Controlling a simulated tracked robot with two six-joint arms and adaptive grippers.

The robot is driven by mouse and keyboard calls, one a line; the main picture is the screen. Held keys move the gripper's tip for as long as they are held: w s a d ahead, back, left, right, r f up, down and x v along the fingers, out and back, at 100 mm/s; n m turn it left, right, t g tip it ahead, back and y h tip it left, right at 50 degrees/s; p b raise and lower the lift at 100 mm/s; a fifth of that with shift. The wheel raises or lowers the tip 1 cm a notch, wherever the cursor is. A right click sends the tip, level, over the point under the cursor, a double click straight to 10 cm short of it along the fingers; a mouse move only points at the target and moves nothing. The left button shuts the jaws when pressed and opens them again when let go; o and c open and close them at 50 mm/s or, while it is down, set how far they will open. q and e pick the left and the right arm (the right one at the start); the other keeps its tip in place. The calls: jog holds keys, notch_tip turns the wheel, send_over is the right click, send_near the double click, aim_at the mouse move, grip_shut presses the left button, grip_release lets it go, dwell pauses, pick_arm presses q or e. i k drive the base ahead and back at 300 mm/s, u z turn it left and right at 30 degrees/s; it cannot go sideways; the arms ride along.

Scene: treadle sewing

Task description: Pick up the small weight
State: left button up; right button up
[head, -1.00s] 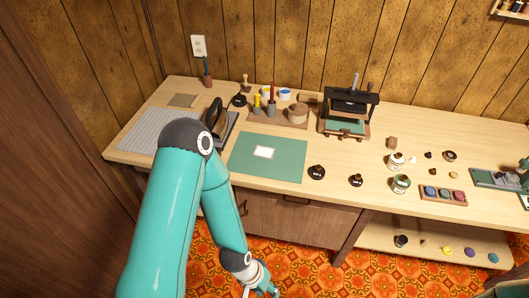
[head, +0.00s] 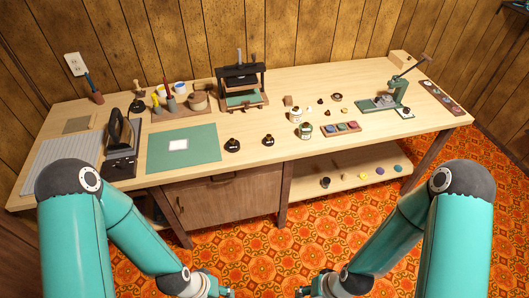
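Two squat black knobbed pieces with pale labels stand on the bench right of the green mat. They look like weights: a larger one (head: 232,146) on the left and a slightly smaller one (head: 268,140) on the right. The labels are too small to read. My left gripper (head: 228,293) and my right gripper (head: 302,292) are low at the bottom edge of the head view, in front of the bench and well below its top. Both are partly cut off, and their finger opening cannot be made out. Neither touches the black pieces.
The wooden bench (head: 285,160) holds a green mat (head: 200,146) with a white card, a black press (head: 240,90), small jars (head: 304,130), a tray of coloured pieces (head: 341,128) and a green lever machine (head: 390,98). Small items stand on a lower shelf (head: 345,172).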

aim_at(268, 141)
jog(key=z, duration=0.25)
jog(key=i, duration=0.85)
jog(key=u, duration=0.7)
jog(key=i, duration=0.45)
jog(key=u, duration=0.4)
jog(key=k, duration=0.9)
jog(key=u, duration=0.15)
jog(key=i, duration=0.9)
jog(key=z, duration=0.05)
